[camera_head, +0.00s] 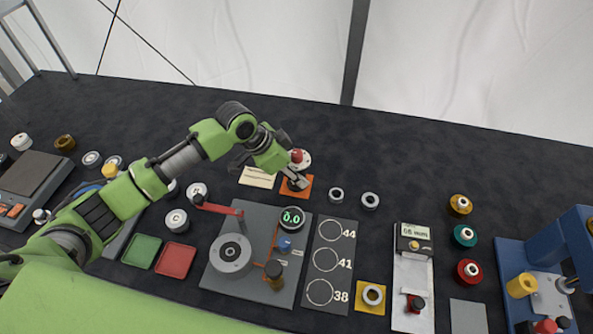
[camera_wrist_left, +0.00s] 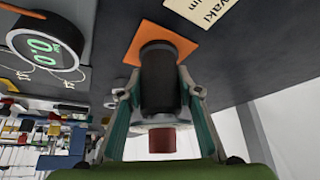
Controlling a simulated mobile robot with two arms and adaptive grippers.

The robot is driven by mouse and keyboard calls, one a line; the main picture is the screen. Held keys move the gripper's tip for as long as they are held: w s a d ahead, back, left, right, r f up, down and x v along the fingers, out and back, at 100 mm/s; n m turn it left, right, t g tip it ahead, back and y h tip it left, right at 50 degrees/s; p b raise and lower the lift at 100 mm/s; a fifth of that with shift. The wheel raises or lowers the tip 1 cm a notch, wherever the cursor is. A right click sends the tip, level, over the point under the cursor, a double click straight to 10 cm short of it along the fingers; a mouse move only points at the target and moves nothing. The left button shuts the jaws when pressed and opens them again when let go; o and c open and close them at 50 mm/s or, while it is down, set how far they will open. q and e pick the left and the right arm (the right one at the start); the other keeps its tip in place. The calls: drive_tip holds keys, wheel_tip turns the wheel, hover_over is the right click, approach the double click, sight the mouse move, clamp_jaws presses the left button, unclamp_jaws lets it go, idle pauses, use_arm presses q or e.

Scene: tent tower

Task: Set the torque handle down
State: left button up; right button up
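The torque handle is a dark cylinder with a pale flange and a red cap. My right gripper is not in view.
A cream label card (camera_head: 257,177) lies left of the pad. Two metal rings (camera_head: 370,200) lie to the right. A grey fixture with a green "0.0" dial (camera_head: 292,217) stands in front. The dark table (camera_head: 420,150) behind and to the right is clear.

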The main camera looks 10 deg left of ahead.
use_arm(q)
drive_tip(key=o, duration=0.4)
drive_tip(key=shift+r, duration=0.1)
drive_tip(key=b+v, duration=0.2)
drive_tip(key=v, duration=1)
drive_tip(key=shift+r, duration=0.1)
